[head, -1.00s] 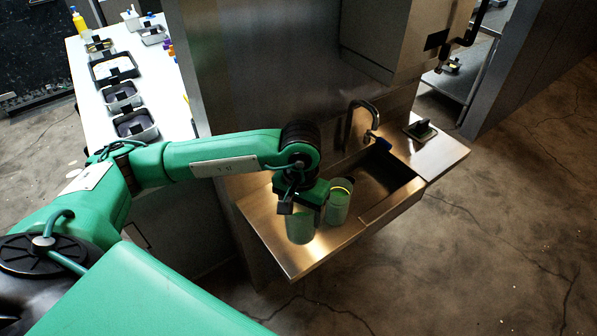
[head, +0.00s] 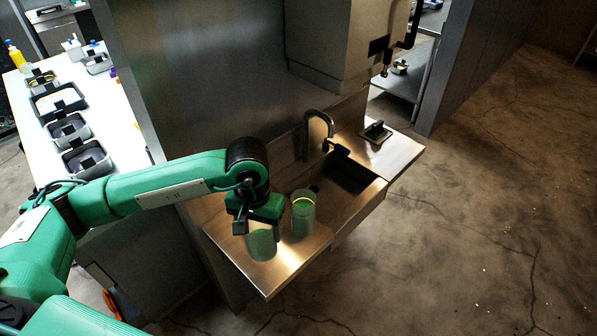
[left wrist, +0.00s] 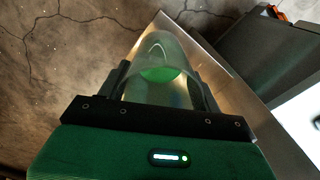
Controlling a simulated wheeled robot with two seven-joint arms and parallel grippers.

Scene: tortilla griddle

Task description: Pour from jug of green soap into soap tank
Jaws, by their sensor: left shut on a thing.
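My left gripper (head: 256,212) is shut on a clear jug (head: 262,244) with green soap in it, at the left end of the steel sink counter. In the left wrist view the jug (left wrist: 160,50) sits between the fingers, with the green soap (left wrist: 163,74) showing inside. I cannot tell whether the jug touches the counter. A clear, green-tinted container with a yellow ring near its top, likely the soap tank (head: 303,218), stands upright just right of the jug, beside the basin. My right gripper is not in view.
The steel counter (head: 268,278) holds a sink basin with a curved faucet (head: 318,124) behind the tank. A dark-topped item (head: 376,132) lies on the counter's right end. A steel wall (head: 200,75) separates it from a white table (head: 130,135) with several trays.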

